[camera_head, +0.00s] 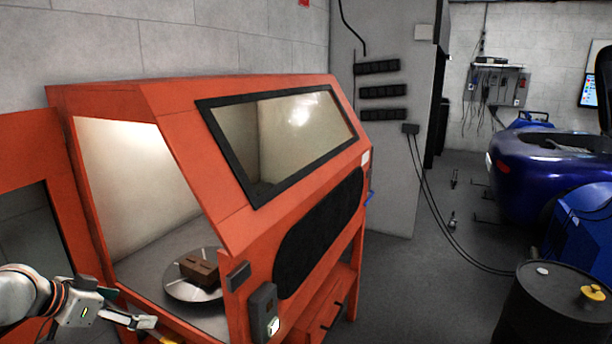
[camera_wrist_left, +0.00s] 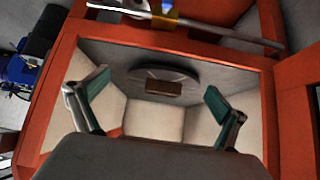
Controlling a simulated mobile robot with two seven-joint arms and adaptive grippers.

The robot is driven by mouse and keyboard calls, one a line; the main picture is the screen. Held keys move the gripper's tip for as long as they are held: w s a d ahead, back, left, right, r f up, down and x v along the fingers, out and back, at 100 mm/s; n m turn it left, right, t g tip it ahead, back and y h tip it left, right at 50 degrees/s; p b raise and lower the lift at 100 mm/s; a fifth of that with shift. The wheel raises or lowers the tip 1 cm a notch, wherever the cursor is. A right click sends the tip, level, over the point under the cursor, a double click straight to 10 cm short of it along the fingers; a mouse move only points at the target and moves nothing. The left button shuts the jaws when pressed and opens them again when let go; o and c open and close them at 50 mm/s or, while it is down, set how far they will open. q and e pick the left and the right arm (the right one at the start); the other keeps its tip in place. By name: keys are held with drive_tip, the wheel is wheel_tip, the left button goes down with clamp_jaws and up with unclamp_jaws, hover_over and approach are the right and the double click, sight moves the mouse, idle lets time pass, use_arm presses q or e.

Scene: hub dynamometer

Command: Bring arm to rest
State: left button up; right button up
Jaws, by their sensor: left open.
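My left arm comes in at the lower left of the head view. Its gripper (camera_head: 150,325) is in front of the open side of an orange cabinet (camera_head: 190,120). In the left wrist view the two green-padded fingers (camera_wrist_left: 157,90) are spread wide with nothing between them. Beyond them is the lit cabinet interior, with a brown block (camera_wrist_left: 164,88) on a round grey turntable (camera_wrist_left: 190,76). The block (camera_head: 199,267) and turntable (camera_head: 183,291) also show through the opening in the head view. My right gripper is not in view.
The cabinet's orange frame (camera_wrist_left: 50,125) surrounds the opening close to my left gripper. A metal bar with a yellow part (camera_wrist_left: 165,14) crosses the top of the wrist view. A black drum (camera_head: 545,310) and blue car (camera_head: 540,170) stand at right.

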use_arm(q)
drive_tip(key=s+d+f+h, duration=0.1)
drive_tip(key=s+d+f, duration=0.2)
drive_tip(key=d+f, duration=0.5)
drive_tip(key=s+d+f, duration=0.4)
drive_tip(key=d+f, duration=0.2)
drive_tip(key=f, duration=0.4)
drive_tip(key=s+d+f+t+y, duration=0.1)
drive_tip(key=s+d+f, duration=0.3)
drive_tip(key=s, duration=0.4)
drive_tip(key=s+d+f+t+y, duration=0.1)
drive_tip(key=s+d+f, duration=0.4)
drive_tip(key=s, duration=0.3)
drive_tip(key=shift+s+d+f+n+p, duration=0.3)
drive_tip(key=shift+d+n+p, duration=0.1)
drive_tip(key=shift+d, duration=0.45)
drive_tip(key=shift+c, duration=0.4)
